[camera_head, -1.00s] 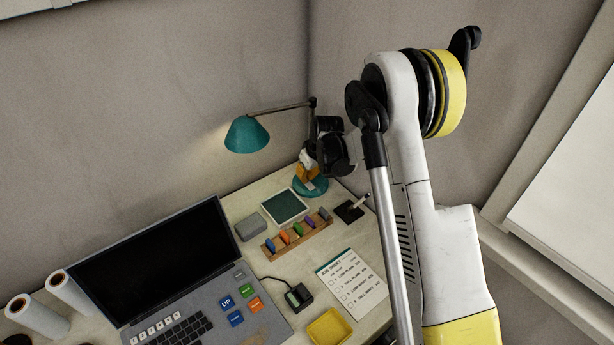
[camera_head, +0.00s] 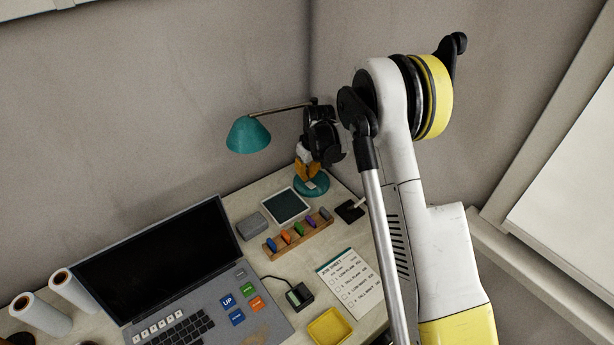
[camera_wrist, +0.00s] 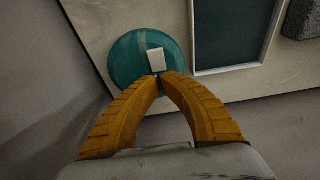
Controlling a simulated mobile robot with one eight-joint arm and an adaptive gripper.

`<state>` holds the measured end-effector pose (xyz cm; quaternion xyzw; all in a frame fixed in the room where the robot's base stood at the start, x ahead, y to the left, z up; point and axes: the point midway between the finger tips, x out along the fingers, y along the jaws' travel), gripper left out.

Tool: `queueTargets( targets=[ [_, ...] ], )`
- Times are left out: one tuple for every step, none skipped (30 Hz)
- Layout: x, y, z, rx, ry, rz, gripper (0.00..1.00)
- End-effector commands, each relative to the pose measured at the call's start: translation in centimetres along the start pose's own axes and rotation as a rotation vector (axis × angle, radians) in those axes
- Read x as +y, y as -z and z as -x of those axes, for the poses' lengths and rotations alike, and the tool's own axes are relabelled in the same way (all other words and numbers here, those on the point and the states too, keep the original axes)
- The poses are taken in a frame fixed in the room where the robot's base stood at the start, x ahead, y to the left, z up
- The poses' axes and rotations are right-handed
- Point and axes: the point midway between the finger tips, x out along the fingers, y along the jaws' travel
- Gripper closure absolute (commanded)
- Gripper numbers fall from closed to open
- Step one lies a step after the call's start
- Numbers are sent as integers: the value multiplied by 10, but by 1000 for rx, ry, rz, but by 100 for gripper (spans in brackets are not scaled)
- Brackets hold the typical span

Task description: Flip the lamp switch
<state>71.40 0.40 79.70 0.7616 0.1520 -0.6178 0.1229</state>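The teal desk lamp (camera_head: 248,135) stands at the back corner of the desk, its shade hanging left on a thin arm. No glow shows on the wall beside the shade. Its round teal base (camera_head: 322,188) also shows in the wrist view (camera_wrist: 125,62). A pale rectangular switch (camera_wrist: 155,59) sits on the base. My gripper (camera_wrist: 160,77) has orange fingers with the tips together, just at the near edge of the switch. I cannot tell whether they touch it. In the head view my gripper (camera_head: 307,173) is pointed down over the base.
A teal-faced framed pad (camera_head: 286,206), a grey block (camera_head: 252,226) and a wooden rack (camera_head: 302,234) of coloured pieces lie close by. A laptop (camera_head: 165,260), a job sheet (camera_head: 348,284) and a yellow tray (camera_head: 329,326) are nearer. Walls meet behind the lamp.

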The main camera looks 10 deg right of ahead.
Motion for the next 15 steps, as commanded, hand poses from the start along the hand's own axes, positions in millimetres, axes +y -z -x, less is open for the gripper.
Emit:
queueTargets(
  targets=[
    [0, 0, 1, 0, 0, 0, 100],
    [0, 0, 1, 0, 0, 0, 100],
    [0, 0, 1, 0, 0, 0, 100],
    [0, 0, 1, 0, 0, 0, 100],
    [0, 0, 1, 0, 0, 0, 100],
    [0, 0, 1, 0, 0, 0, 100],
    [0, 0, 1, 0, 0, 0, 100],
    [0, 0, 1, 0, 0, 0, 100],
    [0, 0, 1, 0, 0, 0, 100],
    [0, 0, 2, 0, 0, 0, 100],
    [0, 0, 3, 0, 0, 0, 100],
    [0, 0, 6, 0, 0, 0, 100],
    [0, 0, 9, 0, 0, 0, 100],
    [0, 0, 13, 0, 0, 0, 100],
    [0, 0, 19, 0, 0, -1, 100]
  ],
)
